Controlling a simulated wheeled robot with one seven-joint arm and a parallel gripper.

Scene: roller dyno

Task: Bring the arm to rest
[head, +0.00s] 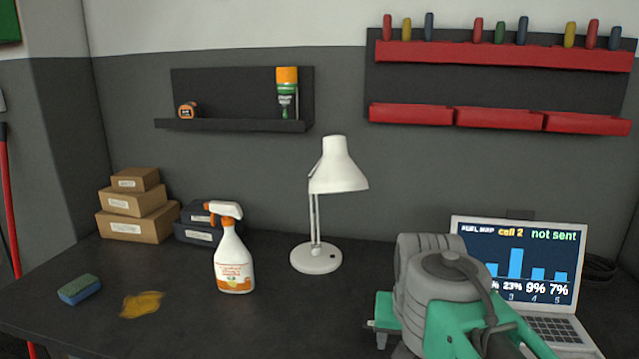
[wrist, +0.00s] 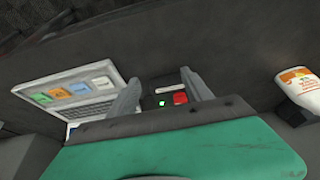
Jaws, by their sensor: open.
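My arm, grey and green, stands at the lower right of the head view in front of the laptop. My gripper (wrist: 163,92) is open in the wrist view, its two grey fingers apart with nothing held between them. In the head view its tip (head: 378,334) shows only partly, low at the arm's left side. Beyond and between the fingers in the wrist view lies a small dark box with a red button (wrist: 180,98) and a green light. I cannot tell whether the fingers touch it.
An open laptop (head: 520,262) reads "not sent"; it also shows in the wrist view (wrist: 75,95). A spray bottle (head: 233,262), white lamp (head: 316,258), sponge (head: 79,289), yellow spill (head: 142,303) and cardboard boxes (head: 137,225) are on the dark bench (head: 190,325). Its front middle looks clear.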

